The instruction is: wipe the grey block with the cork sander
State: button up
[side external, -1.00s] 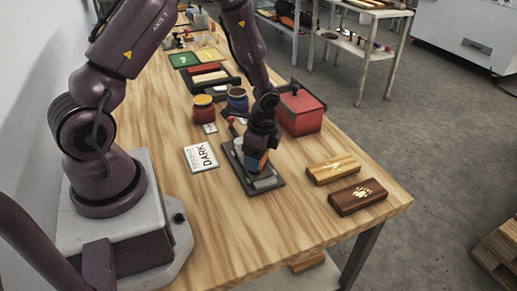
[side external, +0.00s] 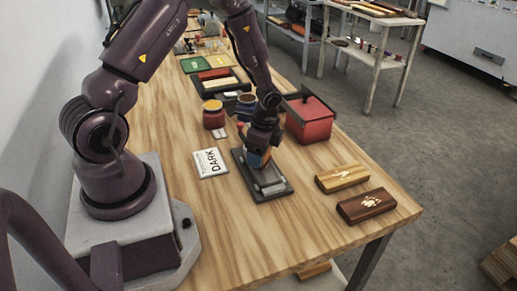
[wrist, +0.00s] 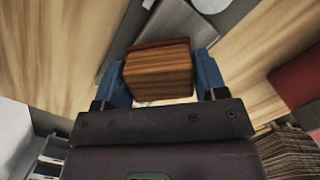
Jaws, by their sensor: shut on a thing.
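My gripper (side external: 259,158) is shut on the cork sander, over the far end of a dark tray (side external: 283,193). In the wrist view the cork sander (wrist: 158,74) is a brown, grained block with a dark red edge, held between blue fingers. The grey block (side external: 270,181) lies in the tray, its near part bare in the side view. The grey block also shows in the wrist view (wrist: 178,24), just beyond the sander. The sander is mostly hidden by my gripper in the side view, and I cannot tell whether it touches the block.
A card reading DARK (side external: 210,162) lies left of the tray. A red box (side external: 309,120) stands behind right. A light wooden block (side external: 342,178) and a dark one (side external: 366,205) lie to the right. A red jar with a yellow top (side external: 213,115) stands behind. The near table is clear.

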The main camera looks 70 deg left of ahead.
aim_at(266, 174)
jog(key=shift+d+r, duration=0.1)
jog(key=shift+d, duration=2.6)
notch_tip(266, 174, up, 8)
jog(key=shift+a+r, duration=0.1)
